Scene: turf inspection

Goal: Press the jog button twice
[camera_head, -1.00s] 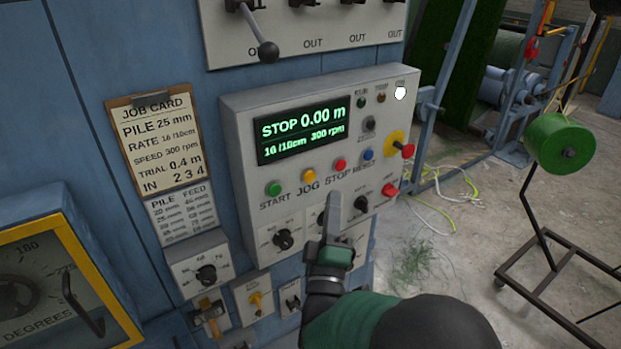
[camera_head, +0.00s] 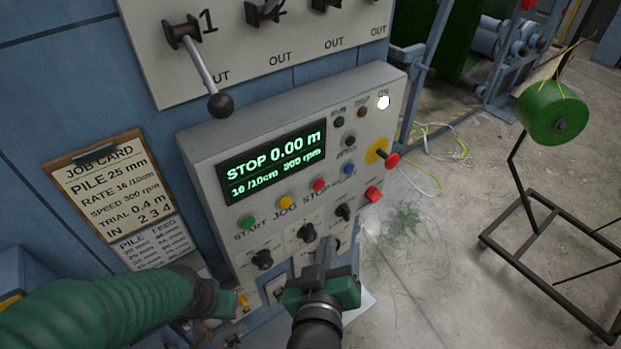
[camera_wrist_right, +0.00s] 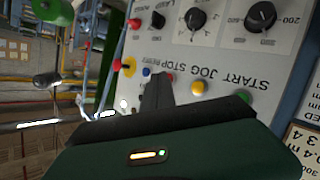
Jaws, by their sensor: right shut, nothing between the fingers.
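The yellow jog button (camera_head: 286,202) is on the sloped control panel, between the green start button (camera_head: 248,222) and the red stop button (camera_head: 319,185). It also shows in the right wrist view (camera_wrist_right: 198,88). The display (camera_head: 272,160) reads STOP 0.00 m, 16/10cm, 300 rpm. My right gripper (camera_head: 326,243) is shut and empty, in front of the panel's lower knobs, below and right of the jog button in the picture. In the wrist view its dark fingers (camera_wrist_right: 158,92) overlap the panel near the red button. My left gripper (camera_head: 232,303) is low at the panel's left; its fingertips are unclear.
A lever with a black ball (camera_head: 220,104) hangs above the panel. A red knob on a yellow plate (camera_head: 390,158) and a red button (camera_head: 374,194) sit at the panel's right. A job card (camera_head: 105,187) is at left. A green spool (camera_head: 552,112) stands right.

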